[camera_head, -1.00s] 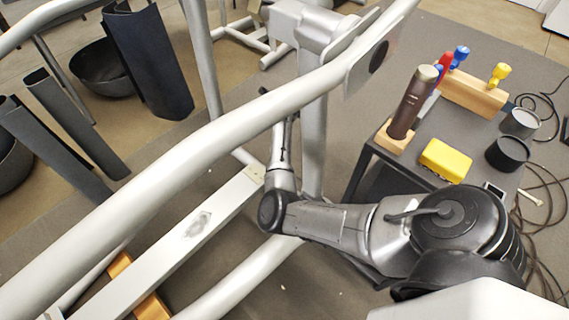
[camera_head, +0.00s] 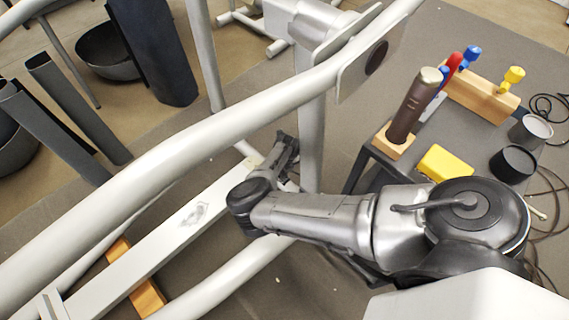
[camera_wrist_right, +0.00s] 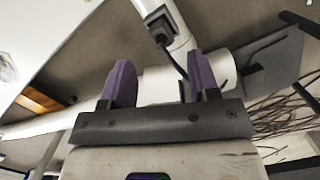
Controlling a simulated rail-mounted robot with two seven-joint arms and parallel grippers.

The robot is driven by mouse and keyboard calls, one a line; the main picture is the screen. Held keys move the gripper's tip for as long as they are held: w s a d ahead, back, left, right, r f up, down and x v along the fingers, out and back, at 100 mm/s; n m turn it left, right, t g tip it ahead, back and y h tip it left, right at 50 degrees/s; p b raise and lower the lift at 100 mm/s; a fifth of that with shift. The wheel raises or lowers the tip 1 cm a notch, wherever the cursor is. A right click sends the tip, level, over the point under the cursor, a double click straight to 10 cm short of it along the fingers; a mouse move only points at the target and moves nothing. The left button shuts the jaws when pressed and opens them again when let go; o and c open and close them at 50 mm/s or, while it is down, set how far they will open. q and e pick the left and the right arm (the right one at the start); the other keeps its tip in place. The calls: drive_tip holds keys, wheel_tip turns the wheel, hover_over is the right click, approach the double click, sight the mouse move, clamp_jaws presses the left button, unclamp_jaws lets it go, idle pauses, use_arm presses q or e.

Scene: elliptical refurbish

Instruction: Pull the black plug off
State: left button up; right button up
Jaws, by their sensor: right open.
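The black plug (camera_wrist_right: 160,28) is a small dark block with a thin black cable, set on a pale grey tube of the frame in the right wrist view. My right gripper (camera_wrist_right: 160,80) is open, with its two purple fingers spread and nothing between them. The plug lies beyond the fingertips, roughly in line with the gap, apart from both fingers. In the head view my right gripper (camera_head: 287,147) is small and dark beside the upright post, and the plug cannot be made out there. My left gripper does not show.
At the right, a dark table (camera_head: 455,125) holds a brown-handled tool (camera_head: 412,105), a yellow block (camera_head: 445,163) and a wooden rack (camera_head: 480,97).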

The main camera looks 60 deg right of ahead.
drive_tip(key=f, duration=0.1)
drive_tip(key=f+b, duration=0.1)
drive_tip(key=f, duration=0.1)
drive_tip(key=f+b, duration=0.1)
drive_tip(key=shift+w+d+f, duration=0.15)
drive_tip(key=shift+w+f, duration=0.1)
drive_tip(key=shift+w, duration=0.05)
drive_tip(key=shift+d+f+b, duration=0.1)
drive_tip(key=shift+f+b, duration=0.35)
drive_tip(key=c, duration=0.9)
drive_tip(key=o, duration=0.3)
clamp_jaws()
